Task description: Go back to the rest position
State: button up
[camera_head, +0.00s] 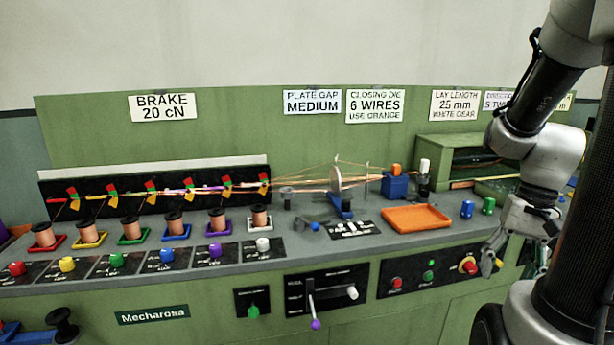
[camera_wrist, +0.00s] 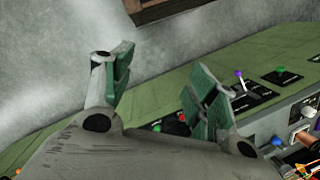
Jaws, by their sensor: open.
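My gripper (camera_head: 514,256) hangs at the right of the head view, in front of the machine's right end, fingers pointing down. In the wrist view my gripper (camera_wrist: 160,98) shows two green-padded fingers spread wide apart with nothing between them. The red and yellow knob (camera_head: 468,265) on the front panel is just left of my gripper in the head view. I cannot tell whether they touch.
The green machine bench (camera_head: 400,315) carries several copper spools (camera_head: 170,226), an orange tray (camera_head: 415,217) and a round plate (camera_head: 335,180). A purple-tipped lever (camera_head: 312,305) sticks out of the front; it also shows in the wrist view (camera_wrist: 239,80).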

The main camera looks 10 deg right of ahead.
jog(key=a+r+n+t+h, duration=0.2)
jog(key=a+r+n+t, duration=0.3)
jog(key=a+r, duration=0.4)
notch_tip(320, 180, up, 2)
jog(key=shift+r+n, duration=0.15)
jog(key=shift+n, duration=0.75)
jog(key=shift+s, duration=0.1)
